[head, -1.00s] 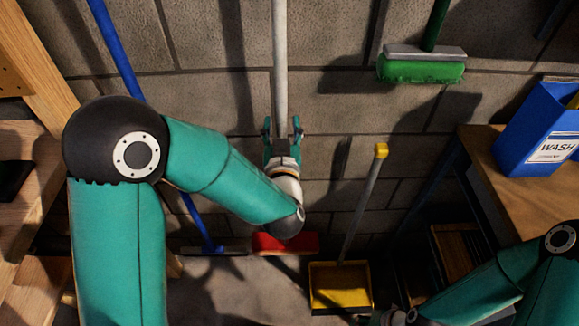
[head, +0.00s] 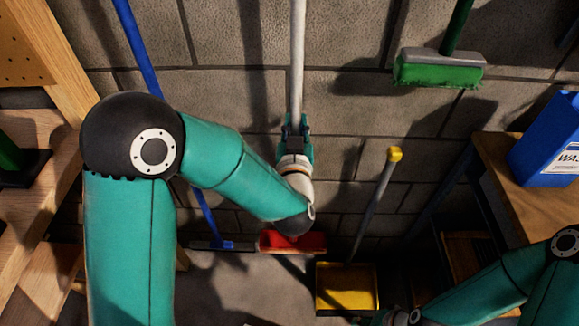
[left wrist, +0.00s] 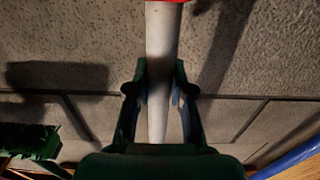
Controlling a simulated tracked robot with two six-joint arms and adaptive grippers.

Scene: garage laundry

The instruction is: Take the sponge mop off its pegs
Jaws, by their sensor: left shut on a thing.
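The sponge mop hangs upright by the block wall in the head view, with a pale handle (head: 297,60) and a red head (head: 292,242) low down. Its handle (left wrist: 161,45) also runs up through the left wrist view. My left gripper (head: 296,122) is shut on the handle, one finger on each side. My forearm and wrist hide the handle's lower part, and the pegs do not show clearly. My right gripper (head: 374,319) is barely in view at the bottom edge, so its fingers cannot be made out.
A blue-handled tool (head: 140,50) leans left of the mop. A green brush (head: 440,70) hangs to the right. A yellow dustpan (head: 346,287) stands below right. A blue wash box (head: 548,140) sits on the wooden bench (head: 497,150). Wooden shelving (head: 45,50) is at left.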

